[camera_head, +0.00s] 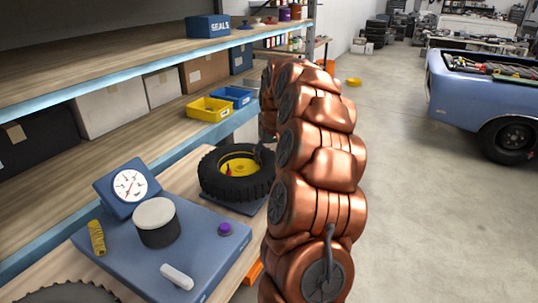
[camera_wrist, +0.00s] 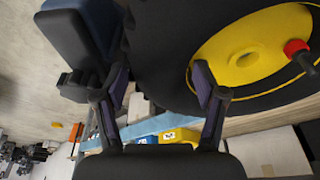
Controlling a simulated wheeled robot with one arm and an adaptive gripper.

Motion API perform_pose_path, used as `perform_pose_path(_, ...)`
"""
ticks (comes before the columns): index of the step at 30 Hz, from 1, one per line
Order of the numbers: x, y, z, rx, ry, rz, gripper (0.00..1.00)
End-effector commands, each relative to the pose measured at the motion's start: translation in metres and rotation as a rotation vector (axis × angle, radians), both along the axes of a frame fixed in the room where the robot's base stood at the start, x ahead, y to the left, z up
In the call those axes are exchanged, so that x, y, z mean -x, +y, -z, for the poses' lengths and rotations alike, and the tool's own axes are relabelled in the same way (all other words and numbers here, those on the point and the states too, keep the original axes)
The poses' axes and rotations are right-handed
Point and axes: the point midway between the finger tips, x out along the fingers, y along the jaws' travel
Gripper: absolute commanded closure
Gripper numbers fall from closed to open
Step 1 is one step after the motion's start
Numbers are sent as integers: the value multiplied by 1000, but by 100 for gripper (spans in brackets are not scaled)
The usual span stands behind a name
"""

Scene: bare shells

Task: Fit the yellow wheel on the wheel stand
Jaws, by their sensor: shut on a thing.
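The yellow wheel, with a yellow hub and a thick black tyre (camera_head: 237,172), lies roughly level at the bench's right edge. In the wrist view its hub (camera_wrist: 250,58) fills the upper right, with a small red-tipped part off centre. My gripper (camera_wrist: 160,85) is shut on the tyre wall, one finger outside and one on the hub side. In the head view my gripper (camera_head: 259,154) is at the wheel's right rim, partly hidden by my arm. A dark blue plate (camera_head: 249,207) shows beneath the wheel; I cannot tell whether it is the wheel stand or whether they touch.
On the bench's blue board stand a gauge (camera_head: 129,187), a white-topped round pot (camera_head: 156,221), a purple knob (camera_head: 225,229) and a white block (camera_head: 177,276). Yellow (camera_head: 209,109) and blue bins (camera_head: 232,97) sit on the shelf behind.

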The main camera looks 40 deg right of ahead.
Motion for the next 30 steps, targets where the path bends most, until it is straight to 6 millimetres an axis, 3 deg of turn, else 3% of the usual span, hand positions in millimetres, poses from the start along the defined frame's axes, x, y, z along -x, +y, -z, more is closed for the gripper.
perform_pose_path(30,0,0,14,1,-2,1,95)
